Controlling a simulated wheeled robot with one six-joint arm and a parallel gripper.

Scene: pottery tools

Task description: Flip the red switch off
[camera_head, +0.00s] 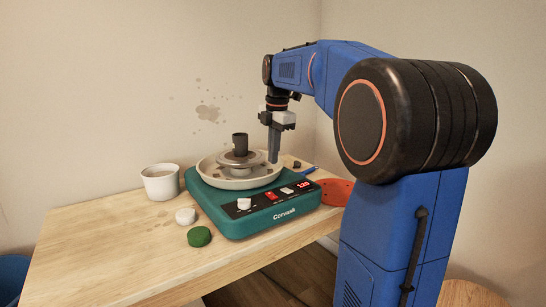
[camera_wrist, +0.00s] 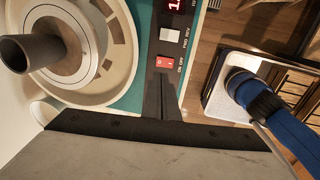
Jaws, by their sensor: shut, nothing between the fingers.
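The teal pottery wheel (camera_head: 235,222) stands on the wooden table with a display and switches on its front panel. The red switch (camera_head: 271,196) is on that panel, and in the wrist view the red switch (camera_wrist: 176,65) lies beside ON/OFF lettering. Which way it is tipped is too small to tell for sure. My gripper (camera_head: 274,160) points down above the wheel's basin edge, behind the red switch. In the wrist view, my gripper (camera_wrist: 160,76) has its fingers together and empty, their tips appearing just below the switch; contact is not visible.
A white switch (camera_wrist: 169,38) is next to the red one. The basin (camera_head: 212,173) holds a dark upright cylinder (camera_head: 240,142). A white cup (camera_head: 160,183), a green disc (camera_head: 199,236) and an orange disc (camera_head: 335,191) lie around the wheel. The table's left front is clear.

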